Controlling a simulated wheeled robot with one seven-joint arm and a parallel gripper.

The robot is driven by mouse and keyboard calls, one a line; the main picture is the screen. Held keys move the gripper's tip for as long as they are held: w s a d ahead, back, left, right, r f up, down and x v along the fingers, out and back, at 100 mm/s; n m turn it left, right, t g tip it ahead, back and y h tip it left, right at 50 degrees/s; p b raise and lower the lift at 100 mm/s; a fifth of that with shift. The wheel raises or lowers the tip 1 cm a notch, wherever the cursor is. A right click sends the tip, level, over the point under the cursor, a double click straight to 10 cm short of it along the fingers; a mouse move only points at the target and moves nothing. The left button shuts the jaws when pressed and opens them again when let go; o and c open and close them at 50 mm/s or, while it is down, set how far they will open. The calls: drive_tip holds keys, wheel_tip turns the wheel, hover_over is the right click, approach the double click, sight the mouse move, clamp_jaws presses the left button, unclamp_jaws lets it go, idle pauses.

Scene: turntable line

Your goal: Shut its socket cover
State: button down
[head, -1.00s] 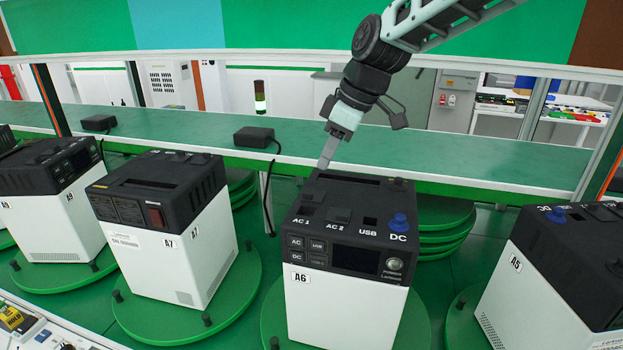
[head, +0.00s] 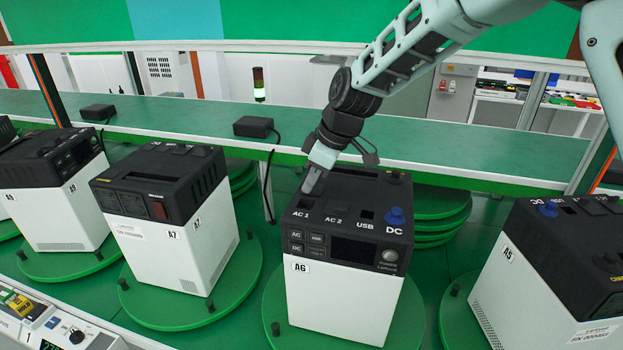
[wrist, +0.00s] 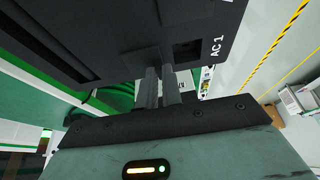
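The A6 power unit (head: 345,310) has a white body and a black top marked AC 1, AC 2, USB and DC. My gripper (head: 309,186) is at its top, behind the AC 1 label. In the wrist view, a dark square AC 1 socket (wrist: 187,51) shows uncovered beside its label. A flat dark flap (wrist: 140,62), seemingly its cover, lies beside the socket, at the fingertips. My gripper's fingers (wrist: 161,78) are close together with nothing visible between them. Whether they touch the flap I cannot tell. In the head view, the gripper hides part of the AC 1 area.
A blue plug or cap (head: 396,217) stands up at DC. The A7 unit (head: 165,235) is on the left and the A5 unit (head: 530,290) on the right, on green discs. A green shelf (head: 440,145) with a black adapter (head: 253,127) runs behind A6.

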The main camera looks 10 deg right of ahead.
drive_tip(key=shift+s+a+f+b, duration=0.1)
drive_tip(key=shift+s+a+b, duration=0.05)
drive_tip(key=shift+s+b, duration=0.2)
drive_tip(key=s+b, duration=0.1)
drive_tip(key=s+a, duration=0.1)
drive_tip(key=s+b, duration=0.1)
drive_tip(key=shift+s+a+b, duration=0.3)
drive_tip(key=shift+s, duration=0.1)
drive_tip(key=shift+s+a, duration=0.15)
drive_tip(key=shift+s, duration=0.25)
drive_tip(key=c, duration=1.6)
unclamp_jaws()
drive_tip(key=shift+s, duration=0.1)
drive_tip(key=shift+o, duration=0.2)
drive_tip(key=shift+d+r+b, duration=0.2)
drive_tip(key=shift+r+b, duration=0.1)
drive_tip(key=shift+r, duration=0.3)
drive_tip(key=b+v, duration=0.4)
drive_tip(key=v, duration=1.2)
drive_tip(key=shift+d+r, duration=0.15)
